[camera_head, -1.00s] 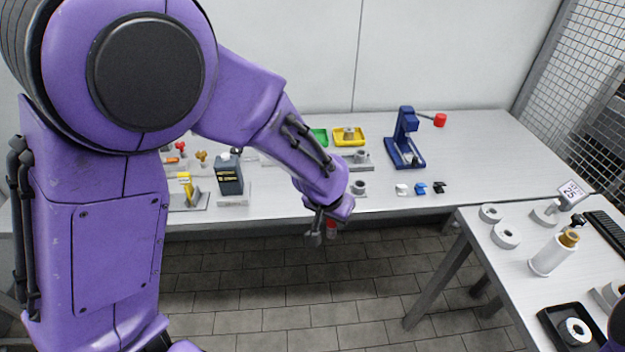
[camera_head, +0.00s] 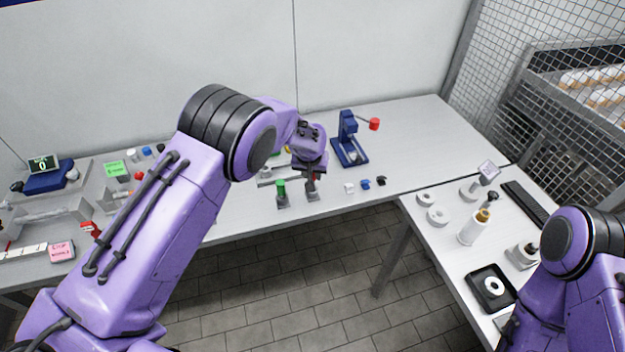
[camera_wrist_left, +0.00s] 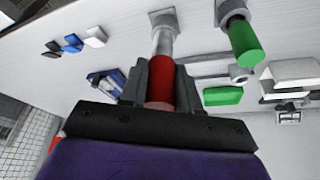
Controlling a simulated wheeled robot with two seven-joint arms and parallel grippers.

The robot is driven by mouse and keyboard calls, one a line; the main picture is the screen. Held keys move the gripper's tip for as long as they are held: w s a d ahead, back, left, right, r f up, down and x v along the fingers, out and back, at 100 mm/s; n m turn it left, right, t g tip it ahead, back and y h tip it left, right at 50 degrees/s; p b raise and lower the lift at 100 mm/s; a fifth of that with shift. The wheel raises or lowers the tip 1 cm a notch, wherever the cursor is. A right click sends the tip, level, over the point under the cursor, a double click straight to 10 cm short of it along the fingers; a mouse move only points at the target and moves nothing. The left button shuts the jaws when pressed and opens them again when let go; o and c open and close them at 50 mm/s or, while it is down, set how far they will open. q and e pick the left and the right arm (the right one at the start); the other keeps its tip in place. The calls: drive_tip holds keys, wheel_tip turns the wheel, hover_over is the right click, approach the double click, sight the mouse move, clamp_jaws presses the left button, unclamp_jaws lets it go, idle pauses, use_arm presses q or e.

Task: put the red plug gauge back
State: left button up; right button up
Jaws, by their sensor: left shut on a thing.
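My left gripper (camera_head: 312,172) is shut on the red handle of the red plug gauge (camera_wrist_left: 160,78), over the front part of the back table. The gauge's silver end points at a small grey stand (camera_wrist_left: 162,18), which also shows under the gripper in the head view (camera_head: 312,194). The silver end meets or overlaps the stand in the wrist view; I cannot tell how deep it sits. A green plug gauge (camera_head: 281,188) stands in a similar holder just to the left; it also shows in the wrist view (camera_wrist_left: 243,40). My right gripper is not visible.
A blue press (camera_head: 349,140) with a red knob stands behind right. White, blue and black small blocks (camera_head: 365,184) lie right of the stand. A side table (camera_head: 440,240) holds rings, a bottle and a black tray. Left, the table is crowded.

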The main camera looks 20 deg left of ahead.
use_arm(q)
drive_tip(key=b+x, duration=0.4)
drive_tip(key=x, duration=0.2)
drive_tip(key=shift+a+f, duration=0.15)
drive_tip(key=shift+a, duration=0.05)
drive_tip(key=shift+w, duration=0.15)
drive_tip(key=o, duration=0.9)
drive_tip(key=shift+o, duration=0.2)
